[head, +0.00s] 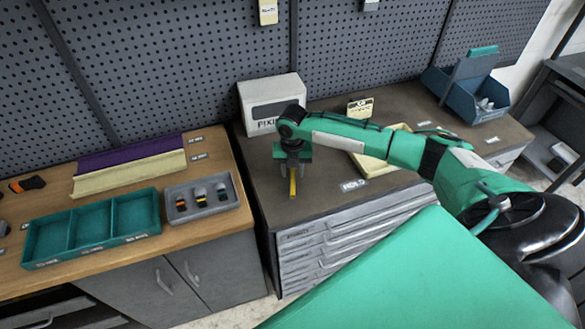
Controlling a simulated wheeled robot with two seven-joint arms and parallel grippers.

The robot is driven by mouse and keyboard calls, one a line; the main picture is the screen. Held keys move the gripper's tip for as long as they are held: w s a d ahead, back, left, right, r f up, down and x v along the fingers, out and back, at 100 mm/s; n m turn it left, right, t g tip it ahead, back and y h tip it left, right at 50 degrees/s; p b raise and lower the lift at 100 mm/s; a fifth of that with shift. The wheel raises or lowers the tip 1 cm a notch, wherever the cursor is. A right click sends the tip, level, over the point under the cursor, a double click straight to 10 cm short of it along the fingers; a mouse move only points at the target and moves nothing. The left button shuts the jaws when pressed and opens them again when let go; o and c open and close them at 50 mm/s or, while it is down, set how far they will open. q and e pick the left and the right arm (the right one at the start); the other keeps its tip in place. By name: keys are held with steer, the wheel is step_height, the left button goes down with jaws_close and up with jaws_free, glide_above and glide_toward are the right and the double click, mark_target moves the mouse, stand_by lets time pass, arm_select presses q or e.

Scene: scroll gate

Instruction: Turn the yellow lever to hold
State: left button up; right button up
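The yellow lever (292,184) shows as a short upright yellow bar on the dark top of the grey drawer cabinet. My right gripper (291,170) reaches in from the right and points down at the lever's upper end. Its fingers are small and dark here, and I cannot tell whether they are closed on the lever or only beside it. The lever's mount is mostly hidden by the gripper. A white label reading HOLD (353,185) lies on the cabinet top, to the right of the lever. My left gripper is not in view.
A white box with a dark window (271,101) stands behind the gripper. A pale yellow tray (372,165) lies partly under my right arm. A blue bin (466,88) is at the back right. The wooden bench holds a teal tray (92,229) and a grey holder (203,198).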

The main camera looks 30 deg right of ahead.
steer(key=shift+f, duration=0.3)
jaws_close()
